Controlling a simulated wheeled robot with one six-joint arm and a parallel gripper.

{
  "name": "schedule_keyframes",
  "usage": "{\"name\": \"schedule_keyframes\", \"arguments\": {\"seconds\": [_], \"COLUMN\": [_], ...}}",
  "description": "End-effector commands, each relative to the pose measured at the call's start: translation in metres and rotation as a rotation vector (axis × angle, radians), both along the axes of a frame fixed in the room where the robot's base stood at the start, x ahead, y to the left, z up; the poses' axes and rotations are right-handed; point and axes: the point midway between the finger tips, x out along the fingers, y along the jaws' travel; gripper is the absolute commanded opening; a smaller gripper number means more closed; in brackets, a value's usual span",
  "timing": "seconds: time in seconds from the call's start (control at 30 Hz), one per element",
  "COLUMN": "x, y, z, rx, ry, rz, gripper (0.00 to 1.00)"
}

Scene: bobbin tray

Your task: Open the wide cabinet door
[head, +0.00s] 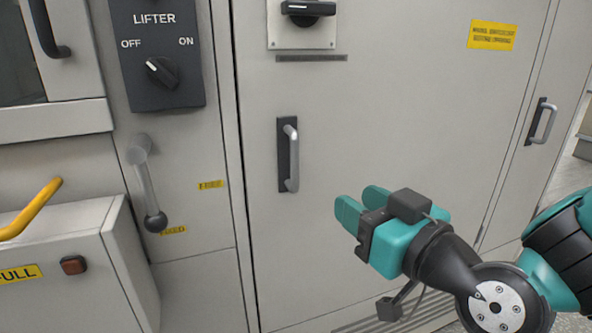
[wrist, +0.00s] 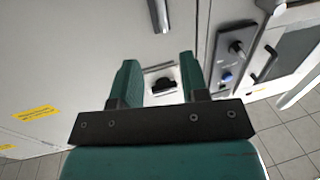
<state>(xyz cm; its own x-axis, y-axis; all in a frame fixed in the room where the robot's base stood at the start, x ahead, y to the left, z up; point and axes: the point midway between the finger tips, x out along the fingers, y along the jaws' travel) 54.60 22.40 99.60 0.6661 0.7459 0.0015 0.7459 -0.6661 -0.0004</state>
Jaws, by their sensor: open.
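The wide cabinet door (head: 400,110) is a pale grey panel in the middle of the head view. It looks shut, flush with the frame at its left seam. Its handle (head: 291,158) is an upright silver bar on a dark plate near the left edge. My gripper (head: 360,203) is open and empty, to the right of the handle and a little lower in the picture, apart from it. In the wrist view the handle (wrist: 159,15) shows at the top, beyond the open fingers (wrist: 158,65). Nothing is between the fingertips.
A black rotary switch (head: 308,9) sits above the handle. Left are a LIFTER panel (head: 157,55), a grey lever with a dark ball (head: 150,185) and a box with a yellow rail (head: 32,208). A narrower door's handle (head: 541,121) is at right.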

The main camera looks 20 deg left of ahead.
Motion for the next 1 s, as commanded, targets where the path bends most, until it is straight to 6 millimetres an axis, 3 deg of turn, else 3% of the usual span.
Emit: {"name": "schedule_keyframes", "arguments": {"seconds": [0.23,0.7,1.0], "x": [0.026,0.093,0.112], "y": [0.029,0.105,0.125], "z": [0.008,0.004,0.001], "rx": [-0.003,0.000,0.000], "ry": [0.003,0.001,0.003], "rz": [0.002,0.001,0.000], "gripper": [0.41,0.41,0.41]}}
